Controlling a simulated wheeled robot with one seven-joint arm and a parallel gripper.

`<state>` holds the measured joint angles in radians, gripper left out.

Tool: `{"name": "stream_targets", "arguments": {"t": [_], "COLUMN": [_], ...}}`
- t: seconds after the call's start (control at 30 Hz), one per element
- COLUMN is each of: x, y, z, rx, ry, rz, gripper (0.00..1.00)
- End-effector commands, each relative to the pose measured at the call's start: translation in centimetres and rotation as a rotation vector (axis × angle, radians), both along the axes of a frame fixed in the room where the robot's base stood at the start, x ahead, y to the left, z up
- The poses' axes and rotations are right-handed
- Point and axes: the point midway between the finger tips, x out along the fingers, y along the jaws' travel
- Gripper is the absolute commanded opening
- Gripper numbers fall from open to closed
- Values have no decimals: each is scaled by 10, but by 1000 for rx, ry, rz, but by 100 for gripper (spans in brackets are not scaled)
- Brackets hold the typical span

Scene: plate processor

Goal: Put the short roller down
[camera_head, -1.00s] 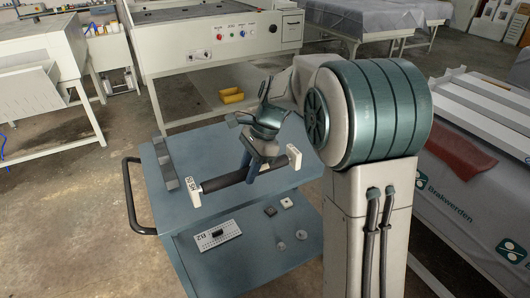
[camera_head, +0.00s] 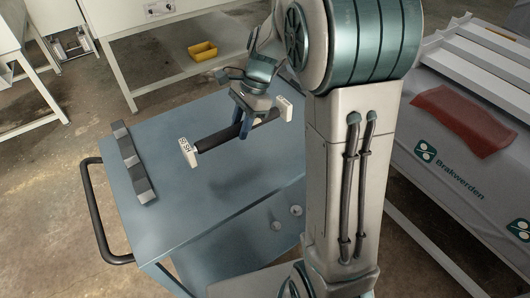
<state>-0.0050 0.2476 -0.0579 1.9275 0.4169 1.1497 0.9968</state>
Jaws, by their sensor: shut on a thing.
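The short roller (camera_head: 219,138) is a dark cylinder with white labelled end blocks. My gripper (camera_head: 244,131) is shut around its middle and holds it above the blue cart's top (camera_head: 215,188). A soft shadow lies on the top below the roller, so it appears to hang clear of the surface. A grey notched holder (camera_head: 133,165) lies along the left part of the cart top. The roller is to the right of this holder and apart from it.
The cart has a black handle (camera_head: 89,215) on its left side. A yellow bin (camera_head: 203,51) stands beyond the cart. A covered table with a red cloth (camera_head: 465,118) is to the right. Most of the cart top is bare.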

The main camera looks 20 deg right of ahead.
Motion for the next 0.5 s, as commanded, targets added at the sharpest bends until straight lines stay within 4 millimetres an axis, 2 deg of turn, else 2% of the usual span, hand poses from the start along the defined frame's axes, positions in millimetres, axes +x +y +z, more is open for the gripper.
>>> {"name": "stream_targets", "arguments": {"t": [0.1, 0.23, 0.5], "x": [-18, -32, -42], "y": [-22, -41, -55], "z": [-16, -31, -44], "rx": [1, 1, 1], "ry": [1, 1, -1], "rz": [-3, -3, 0], "gripper": [0, 0, 0]}}
